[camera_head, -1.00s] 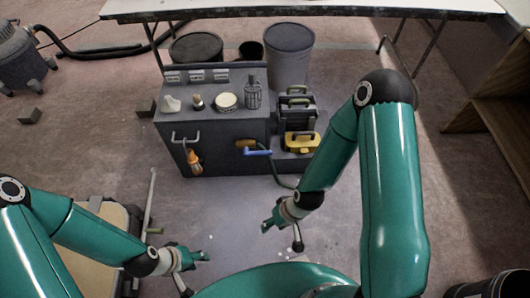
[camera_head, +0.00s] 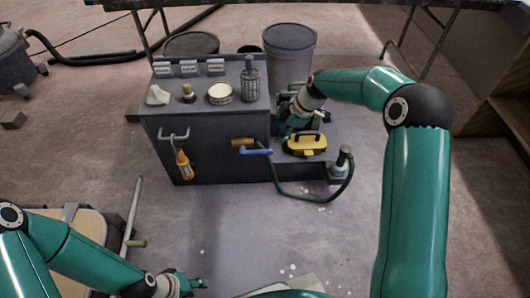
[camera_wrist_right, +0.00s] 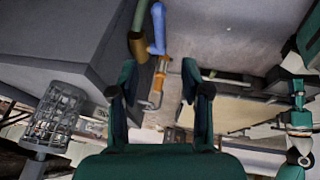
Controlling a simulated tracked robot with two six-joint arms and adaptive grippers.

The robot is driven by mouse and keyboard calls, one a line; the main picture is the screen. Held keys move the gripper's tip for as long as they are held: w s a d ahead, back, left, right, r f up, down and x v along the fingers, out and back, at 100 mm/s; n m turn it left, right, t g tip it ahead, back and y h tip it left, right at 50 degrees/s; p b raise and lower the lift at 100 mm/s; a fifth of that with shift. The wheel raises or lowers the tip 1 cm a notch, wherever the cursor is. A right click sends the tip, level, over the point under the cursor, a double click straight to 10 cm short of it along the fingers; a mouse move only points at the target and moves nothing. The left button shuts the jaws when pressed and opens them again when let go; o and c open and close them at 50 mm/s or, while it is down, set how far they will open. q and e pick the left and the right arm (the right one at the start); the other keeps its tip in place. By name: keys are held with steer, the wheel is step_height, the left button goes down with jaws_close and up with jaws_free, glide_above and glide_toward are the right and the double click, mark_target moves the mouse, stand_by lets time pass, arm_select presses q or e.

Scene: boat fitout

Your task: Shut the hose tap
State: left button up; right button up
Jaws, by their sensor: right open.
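The hose tap is on the front of the grey cabinet, near its right edge. Its brass body (camera_head: 243,142) and blue lever (camera_head: 257,152) show in the head view, the lever lying roughly level. A dark green hose (camera_head: 285,193) loops away to the right. In the right wrist view the brass body (camera_wrist_right: 137,47) and blue lever (camera_wrist_right: 158,28) lie beyond the fingertips. My right gripper (camera_head: 287,127) is right of the tap, apart from it; in its wrist view it is open and empty (camera_wrist_right: 159,65). My left gripper (camera_head: 201,284) is low at the front, far from the tap; its finger gap is unclear.
The cabinet top (camera_head: 205,108) holds a white piece, a brush, a round tin and a wire-caged item. An orange tool (camera_head: 183,163) hangs from the cabinet handle. A yellow case (camera_head: 306,145) stands right of the tap. Floor in front is mostly clear.

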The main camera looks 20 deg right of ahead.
mark_target(262, 152)
steer(key=b+x, duration=0.4)
steer(key=x, duration=1)
steer(key=shift+w+f, duration=0.1)
steer(key=shift+f, duration=0.1)
jaws_close()
